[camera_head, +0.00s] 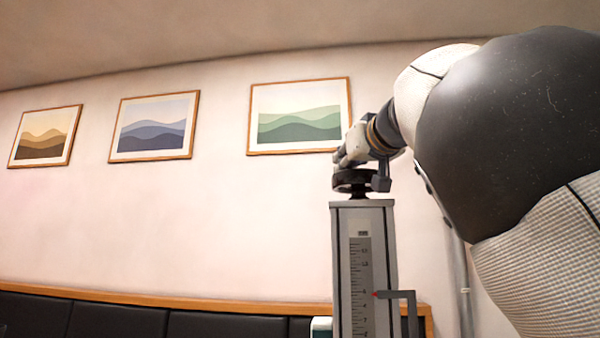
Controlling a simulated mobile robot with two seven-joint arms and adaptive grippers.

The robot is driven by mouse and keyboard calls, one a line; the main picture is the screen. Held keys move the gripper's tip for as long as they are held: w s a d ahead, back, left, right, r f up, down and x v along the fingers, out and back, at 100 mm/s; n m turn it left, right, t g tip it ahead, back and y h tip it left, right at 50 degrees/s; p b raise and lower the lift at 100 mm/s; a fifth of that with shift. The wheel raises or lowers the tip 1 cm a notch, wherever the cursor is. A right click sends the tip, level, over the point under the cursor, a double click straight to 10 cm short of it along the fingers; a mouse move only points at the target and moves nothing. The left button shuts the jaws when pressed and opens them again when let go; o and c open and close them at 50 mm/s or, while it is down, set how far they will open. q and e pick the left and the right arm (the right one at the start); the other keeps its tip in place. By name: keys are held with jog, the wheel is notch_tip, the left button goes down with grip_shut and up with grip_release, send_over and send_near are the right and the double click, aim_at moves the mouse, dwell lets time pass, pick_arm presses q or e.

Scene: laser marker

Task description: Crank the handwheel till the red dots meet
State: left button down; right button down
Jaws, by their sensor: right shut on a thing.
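The black handwheel (352,183) sits on top of the grey column (343,260), right of the picture's middle. My right gripper (368,172) is at the handwheel from above and right, shut on the wheel's crank handle; its fingertips are small and partly hidden. One red dot (375,294) shows at the scale's right edge, at the tip of a dark bracket (405,294). I cannot make out a second red dot. The column's lower part is out of the picture. My left gripper is not in view.
My right arm fills the right side. Three framed pictures (300,115) hang on the pale wall behind. A dark padded panel (120,318) with a wooden top edge runs along the lower left. A white and teal object (321,325) shows left of the column.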

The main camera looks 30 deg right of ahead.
aim_at(344, 172)
jog(key=m+g+h, duration=0.2)
jog(key=m+h, duration=0.1)
jog(key=h, duration=0.1)
jog(key=d+m+g+h, duration=0.1)
jog(key=m+g+h, duration=0.2)
jog(key=h, duration=0.1)
jog(key=shift+s+d, duration=0.2)
jog(key=shift+s+d+m+g+h, duration=0.15)
jog(key=shift+m+g+h, duration=0.5)
jog(key=shift+g, duration=0.3)
jog(key=shift+s+d+m+g+h, duration=0.15)
jog(key=shift+m+g+h, duration=0.25)
jog(key=shift+m+g, duration=0.5)
jog(key=shift+s+d+m+g+h, duration=0.15)
jog(key=shift+m+g+h, duration=0.4)
jog(key=shift+g, duration=0.5)
jog(key=shift+f+m+g, duration=0.15)
jog(key=shift+m+g, duration=0.15)
jog(key=c, duration=1.5)
grip_release()
jog(key=shift+s, duration=0.15)
jog(key=shift+c, duration=0.2)
jog(key=shift+v, duration=3.8)
jog(key=shift+d, duration=0.1)
